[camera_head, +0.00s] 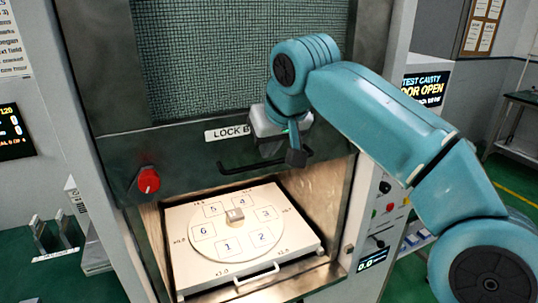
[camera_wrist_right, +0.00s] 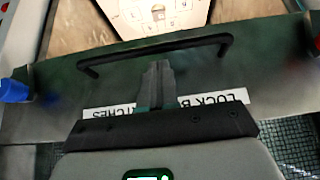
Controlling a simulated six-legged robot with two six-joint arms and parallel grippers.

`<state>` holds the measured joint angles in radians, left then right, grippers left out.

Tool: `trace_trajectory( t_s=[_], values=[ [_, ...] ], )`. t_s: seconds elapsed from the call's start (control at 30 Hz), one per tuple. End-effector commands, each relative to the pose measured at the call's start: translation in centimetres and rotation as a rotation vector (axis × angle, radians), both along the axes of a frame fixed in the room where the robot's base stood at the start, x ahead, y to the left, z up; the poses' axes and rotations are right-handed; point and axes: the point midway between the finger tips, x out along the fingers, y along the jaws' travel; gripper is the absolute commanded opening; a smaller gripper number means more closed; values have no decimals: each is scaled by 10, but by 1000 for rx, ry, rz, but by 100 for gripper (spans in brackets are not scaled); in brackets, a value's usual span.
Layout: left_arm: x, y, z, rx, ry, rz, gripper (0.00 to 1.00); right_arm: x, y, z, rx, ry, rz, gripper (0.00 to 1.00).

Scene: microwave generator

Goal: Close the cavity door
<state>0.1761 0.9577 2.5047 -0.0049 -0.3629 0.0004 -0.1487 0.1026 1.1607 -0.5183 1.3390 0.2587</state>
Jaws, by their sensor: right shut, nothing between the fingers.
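The cavity door (camera_head: 188,165) is a dark panel with a mesh window, raised above the open cavity. A black bar handle (camera_head: 222,172) runs along its lower part under a white "LOCK B…" label. The handle also shows in the right wrist view (camera_wrist_right: 155,50). My right gripper (camera_head: 293,150) is shut and empty in front of the door at the handle. In the wrist view its fingertips (camera_wrist_right: 157,68) lie over the label, close to the bar; I cannot tell if they touch it. My left gripper is not in view.
Inside the cavity sits a white tray (camera_head: 310,245) with a numbered round plate and a small block. A screen (camera_head: 426,88) at right reads "DOOR OPEN". A control panel (camera_head: 385,205) is below it.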

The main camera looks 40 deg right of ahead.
Motion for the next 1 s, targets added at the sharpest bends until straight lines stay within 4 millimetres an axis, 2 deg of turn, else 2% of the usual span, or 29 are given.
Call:
trace_trajectory(
  t_s=[0.13,0.5,0.67,0.77,0.87,1.0],
  values=[
    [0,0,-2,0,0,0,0,-1,0,-9,0,1,1,0],
    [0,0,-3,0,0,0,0,0,0,-10,0,1,1,0],
    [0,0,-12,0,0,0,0,0,0,-22,-1,2,0,0],
    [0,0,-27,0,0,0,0,0,0,-40,-1,3,0,0],
    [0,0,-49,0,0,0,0,0,1,-66,-1,4,1,0],
    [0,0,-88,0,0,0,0,0,0,-115,-1,6,0,0]
  ],
)
